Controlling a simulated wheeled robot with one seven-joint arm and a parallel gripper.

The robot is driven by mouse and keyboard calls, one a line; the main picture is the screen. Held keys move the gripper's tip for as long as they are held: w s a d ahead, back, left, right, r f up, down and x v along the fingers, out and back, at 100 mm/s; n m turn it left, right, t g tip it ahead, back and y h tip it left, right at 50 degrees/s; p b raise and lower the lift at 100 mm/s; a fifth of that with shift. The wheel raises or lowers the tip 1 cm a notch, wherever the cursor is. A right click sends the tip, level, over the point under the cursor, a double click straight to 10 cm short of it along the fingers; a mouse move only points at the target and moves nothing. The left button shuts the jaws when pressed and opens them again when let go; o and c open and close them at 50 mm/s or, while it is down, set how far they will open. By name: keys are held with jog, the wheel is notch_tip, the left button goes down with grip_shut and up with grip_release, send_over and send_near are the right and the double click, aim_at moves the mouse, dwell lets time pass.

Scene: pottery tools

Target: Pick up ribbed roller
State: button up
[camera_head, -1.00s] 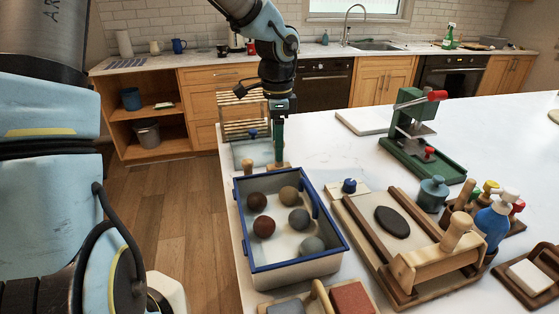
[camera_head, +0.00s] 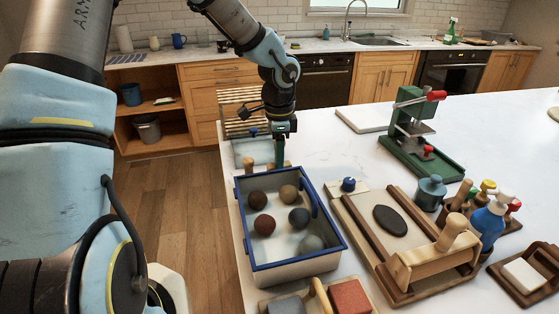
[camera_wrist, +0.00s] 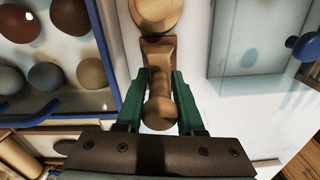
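A small wooden tool with a rounded knob end (camera_wrist: 160,112), which I take for the ribbed roller, is between my gripper's green fingers in the wrist view. Its narrower neck runs up to a wider brown part near a pale wooden disc. I cannot make out ribs. My gripper (camera_wrist: 160,84) is open, with one finger on each side of the tool and slim gaps beside the knob. In the head view my gripper (camera_head: 279,164) is low over the counter, just beyond the blue-rimmed tray, and mostly hides the tool.
The blue-rimmed tray (camera_head: 296,266) holding several clay balls is close in front of my gripper. A wooden knob (camera_head: 248,163) stands to the left and a grey sheet (camera_head: 245,152) lies behind. A green press (camera_head: 421,145) stands right. Clear counter (camera_head: 335,155) lies between.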

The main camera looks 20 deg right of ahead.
grip_shut()
jog(key=shift+r, duration=0.15)
